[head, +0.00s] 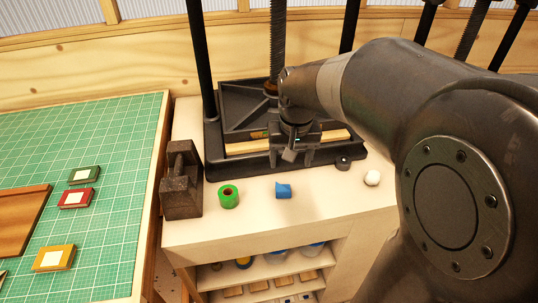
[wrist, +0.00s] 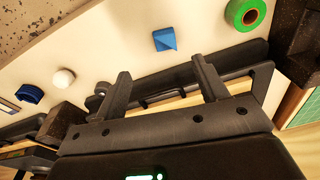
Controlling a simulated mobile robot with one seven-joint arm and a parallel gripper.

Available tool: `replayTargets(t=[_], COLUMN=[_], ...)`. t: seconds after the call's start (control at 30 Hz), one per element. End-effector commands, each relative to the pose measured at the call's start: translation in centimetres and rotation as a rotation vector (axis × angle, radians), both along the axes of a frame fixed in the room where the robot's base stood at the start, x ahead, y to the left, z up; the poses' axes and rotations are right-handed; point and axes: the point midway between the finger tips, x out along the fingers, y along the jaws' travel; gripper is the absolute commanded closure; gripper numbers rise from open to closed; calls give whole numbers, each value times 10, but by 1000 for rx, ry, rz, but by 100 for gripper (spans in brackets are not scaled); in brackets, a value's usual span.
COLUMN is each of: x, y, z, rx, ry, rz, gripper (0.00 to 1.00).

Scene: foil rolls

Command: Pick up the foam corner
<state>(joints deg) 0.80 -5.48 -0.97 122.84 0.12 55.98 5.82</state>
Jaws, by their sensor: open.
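A small blue block with a folded, angular shape, which looks like the foam corner (head: 283,190), lies on the pale bench top in front of the black press. It also shows in the wrist view (wrist: 165,40), beyond the gap between my fingertips. My gripper (head: 294,158) hangs over the front of the press base, behind the blue piece in the head view. In the wrist view my gripper (wrist: 160,72) has its two fingers wide apart with nothing held between them. The blue piece is not touched.
A green tape roll (head: 228,196) lies left of the blue piece, and a dark heavy block (head: 181,180) stands further left. A white round thing (head: 372,178) lies to the right. The press base (head: 240,160) rises behind. A green cutting mat (head: 110,215) holds small boxes.

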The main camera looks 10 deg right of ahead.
Motion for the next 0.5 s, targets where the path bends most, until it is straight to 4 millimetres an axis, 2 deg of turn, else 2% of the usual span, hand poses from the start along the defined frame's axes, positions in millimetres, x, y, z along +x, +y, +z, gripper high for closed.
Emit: replayTargets(t=[0.1, 0.2, 0.37, 0.5], x=[23, 35, 45, 46], y=[-3, -4, -5, -5], z=[-20, -33, -44, -61], rx=[2, 3, 3, 3], ry=[59, 90, 115, 121], rz=[-18, -31, -41, -42], gripper=[34, 34, 34, 34])
